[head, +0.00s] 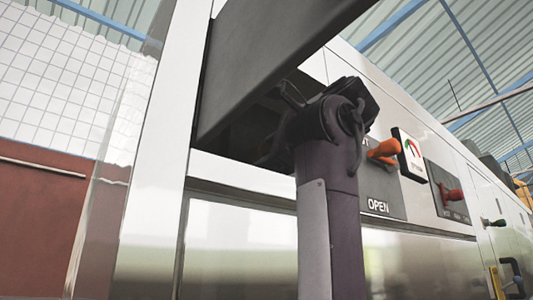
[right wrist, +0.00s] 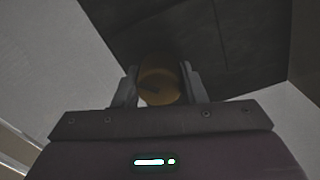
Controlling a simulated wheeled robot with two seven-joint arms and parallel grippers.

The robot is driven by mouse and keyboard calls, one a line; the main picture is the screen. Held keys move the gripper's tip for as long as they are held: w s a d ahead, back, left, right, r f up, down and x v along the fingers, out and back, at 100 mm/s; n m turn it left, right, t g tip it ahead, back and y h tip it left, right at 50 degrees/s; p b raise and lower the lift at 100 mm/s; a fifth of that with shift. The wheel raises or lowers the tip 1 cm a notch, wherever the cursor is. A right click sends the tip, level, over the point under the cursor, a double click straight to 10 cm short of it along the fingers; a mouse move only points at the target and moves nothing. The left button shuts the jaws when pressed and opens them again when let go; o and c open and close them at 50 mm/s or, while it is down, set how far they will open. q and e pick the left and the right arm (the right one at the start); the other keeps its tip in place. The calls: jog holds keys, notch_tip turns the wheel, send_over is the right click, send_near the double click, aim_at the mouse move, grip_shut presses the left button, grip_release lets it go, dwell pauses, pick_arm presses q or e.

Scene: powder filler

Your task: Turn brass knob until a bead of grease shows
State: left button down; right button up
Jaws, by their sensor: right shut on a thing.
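The brass knob (right wrist: 158,86) shows in the right wrist view, round and dull gold. It sits between the two fingers of my right gripper (right wrist: 158,92), which is shut on it. The knob is against a dark surface in shadow. In the head view my right gripper (head: 285,105) reaches up under a dark grey overhanging box, and the knob is hidden there. I see no bead of grease in either view. My left gripper is not in view.
The dark overhang (head: 265,60) is close above my right wrist. Behind stands a steel panel with an orange lever (head: 384,151) beside an "OPEN" label, a gauge (head: 410,155) and a red lever (head: 452,194). A pale steel post (head: 160,150) stands at left.

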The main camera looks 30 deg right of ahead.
jog(key=o, duration=0.8)
jog(key=shift+c, duration=0.2)
jog(key=shift+o, duration=1.1)
jog(key=shift+w+a, duration=0.15)
jog(key=shift+w, duration=0.15)
jog(key=s+b, duration=0.1)
jog(key=s, duration=0.1)
jog(key=s+b, duration=0.1)
jog(key=s, duration=0.1)
jog(key=s+b, duration=0.1)
jog(key=s, duration=0.2)
jog(key=shift+d+b, duration=0.25)
jog(key=shift+b, duration=0.1)
jog(key=shift+s+r, duration=0.1)
jog(key=shift+s, duration=0.3)
jog(key=shift+w, duration=0.1)
